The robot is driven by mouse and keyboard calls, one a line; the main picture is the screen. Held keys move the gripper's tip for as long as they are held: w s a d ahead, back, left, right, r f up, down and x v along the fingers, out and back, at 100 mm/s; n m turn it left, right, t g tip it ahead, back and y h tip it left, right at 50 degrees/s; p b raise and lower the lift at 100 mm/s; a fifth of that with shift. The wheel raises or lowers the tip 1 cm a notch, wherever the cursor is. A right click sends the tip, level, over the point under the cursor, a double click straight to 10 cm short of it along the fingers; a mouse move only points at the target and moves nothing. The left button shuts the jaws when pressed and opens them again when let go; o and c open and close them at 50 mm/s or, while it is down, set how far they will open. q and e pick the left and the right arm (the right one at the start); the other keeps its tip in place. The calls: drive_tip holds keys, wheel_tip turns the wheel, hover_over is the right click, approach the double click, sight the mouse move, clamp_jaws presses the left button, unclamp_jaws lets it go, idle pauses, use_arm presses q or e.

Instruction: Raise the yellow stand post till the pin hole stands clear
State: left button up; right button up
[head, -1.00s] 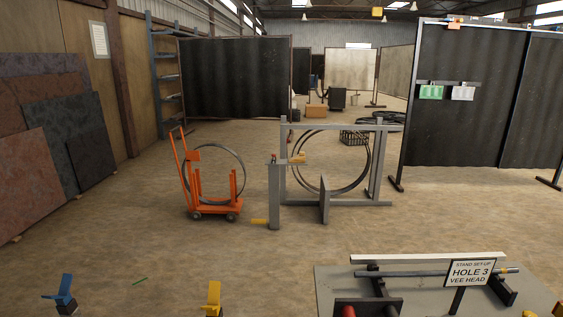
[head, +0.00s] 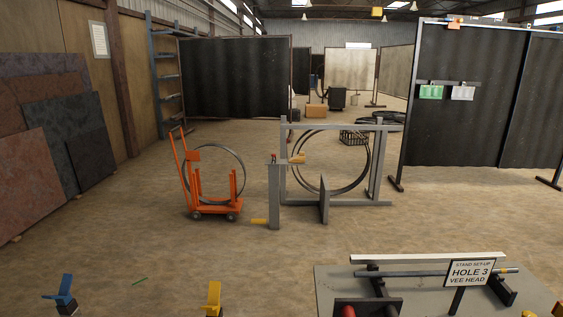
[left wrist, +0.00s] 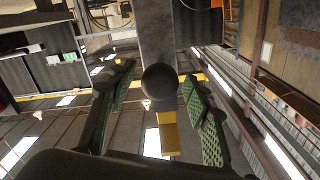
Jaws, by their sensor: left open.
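A yellow stand head (head: 213,297) shows at the bottom edge of the head view, its post cut off below. No pin hole can be made out. A similar blue stand head (head: 64,292) is to its left. My left gripper (left wrist: 158,75) shows only in the left wrist view, open, with green ribbed pads. A dark round knob (left wrist: 160,82) appears between its fingers; I cannot tell whether they touch it. A yellow piece (left wrist: 168,135) shows just below the knob. My right gripper is in neither view.
A sign (head: 470,272) reads "STAND SET-UP HOLE 3 VEE HEAD" by a grey bench (head: 327,285) at lower right. An orange trolley (head: 212,209) and a grey frame (head: 378,160) with steel rings stand farther back. Open floor lies between.

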use_arm(q)
drive_tip(key=s+p, duration=0.1)
drive_tip(key=s, duration=0.5)
drive_tip(key=shift+s, duration=0.2)
drive_tip(key=shift+a, duration=0.1)
